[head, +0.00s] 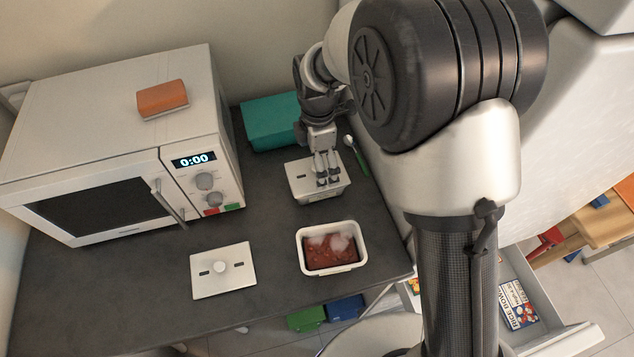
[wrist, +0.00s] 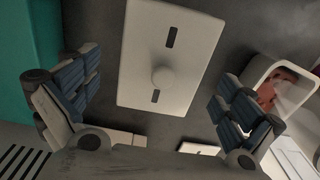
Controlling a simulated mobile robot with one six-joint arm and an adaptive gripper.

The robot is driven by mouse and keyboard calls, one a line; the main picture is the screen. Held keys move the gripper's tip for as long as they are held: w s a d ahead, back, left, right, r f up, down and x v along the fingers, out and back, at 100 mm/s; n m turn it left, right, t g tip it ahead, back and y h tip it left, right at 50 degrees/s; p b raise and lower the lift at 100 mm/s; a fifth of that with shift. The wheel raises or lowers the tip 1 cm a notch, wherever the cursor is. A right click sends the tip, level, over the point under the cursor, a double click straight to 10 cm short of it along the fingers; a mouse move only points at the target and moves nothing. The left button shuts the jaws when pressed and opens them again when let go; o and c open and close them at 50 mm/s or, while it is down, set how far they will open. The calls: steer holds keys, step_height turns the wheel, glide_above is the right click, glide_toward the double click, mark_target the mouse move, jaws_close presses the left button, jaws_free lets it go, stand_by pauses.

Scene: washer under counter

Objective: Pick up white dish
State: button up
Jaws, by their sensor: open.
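A white dish (head: 318,197) with a flat white lid stands on the dark counter, below my gripper (head: 328,180). In the wrist view its lid (wrist: 195,65) shows a round knob and two dark slots, lying ahead of and between my spread fingers (wrist: 160,80). My gripper is open and empty. In the head view the fingers cover part of the lid, and I cannot tell the gap. A second white dish (head: 331,267), uncovered and holding red food with pale lumps, stands nearer the counter's front; it also shows in the wrist view (wrist: 258,70).
A loose white lid (head: 223,270) lies left of the uncovered dish. A white microwave (head: 105,135) with an orange sponge-like block (head: 162,99) on top stands at left. A teal box (head: 270,122) is behind the lidded dish, and a green-handled spoon (head: 356,153) lies right of it.

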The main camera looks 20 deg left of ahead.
mark_target(323, 195)
steer(key=f, duration=0.1)
steer(key=f+b, duration=0.1)
steer(key=f, duration=0.1)
steer(key=f+b, duration=0.1)
steer(key=f, duration=0.1)
steer(key=shift+s+f, duration=0.15)
steer(key=shift+s, duration=0.1)
steer(key=c, duration=0.5)
